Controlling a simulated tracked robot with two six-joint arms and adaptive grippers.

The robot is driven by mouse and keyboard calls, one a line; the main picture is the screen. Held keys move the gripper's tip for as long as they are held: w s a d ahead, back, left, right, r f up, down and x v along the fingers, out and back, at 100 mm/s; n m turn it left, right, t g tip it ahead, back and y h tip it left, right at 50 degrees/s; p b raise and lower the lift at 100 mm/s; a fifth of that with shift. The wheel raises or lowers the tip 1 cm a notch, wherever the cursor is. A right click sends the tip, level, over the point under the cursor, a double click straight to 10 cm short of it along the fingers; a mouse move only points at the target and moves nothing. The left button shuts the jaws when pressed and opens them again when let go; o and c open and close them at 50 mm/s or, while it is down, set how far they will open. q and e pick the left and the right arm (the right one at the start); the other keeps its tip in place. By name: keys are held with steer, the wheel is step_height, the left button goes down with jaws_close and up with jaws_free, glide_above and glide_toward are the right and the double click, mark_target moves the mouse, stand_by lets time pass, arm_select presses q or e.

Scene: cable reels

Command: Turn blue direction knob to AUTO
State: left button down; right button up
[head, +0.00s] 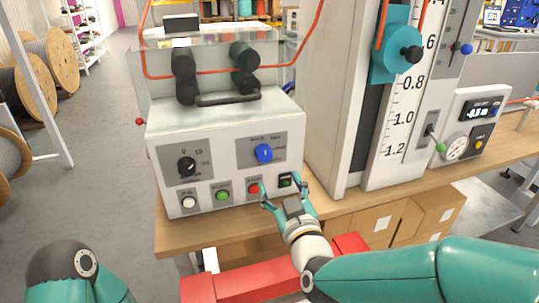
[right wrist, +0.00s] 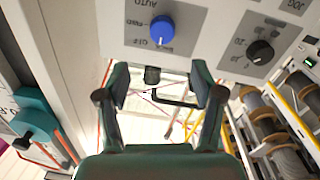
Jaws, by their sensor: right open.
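The blue direction knob (head: 263,153) is on a grey plate at the right of the control box's white front. In the right wrist view the blue knob (right wrist: 161,30) shows close up, with AUTO printed to its upper left and other labels on its left. Its exact setting is hard to read. My right gripper (head: 283,190) is open and empty, in front of the box below the knob, apart from it. In the right wrist view my right gripper (right wrist: 161,88) has its fingers spread, with the knob beyond their tips. My left gripper is out of view.
A black knob (head: 187,166) sits left on the panel. A tall scaled post (head: 352,120) stands right of the box.

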mark_target(265, 156)
steer(key=p+x, duration=0.2)
steer(key=x, duration=1)
steer(key=shift+s+a, duration=0.1)
steer(key=shift+a, duration=0.05)
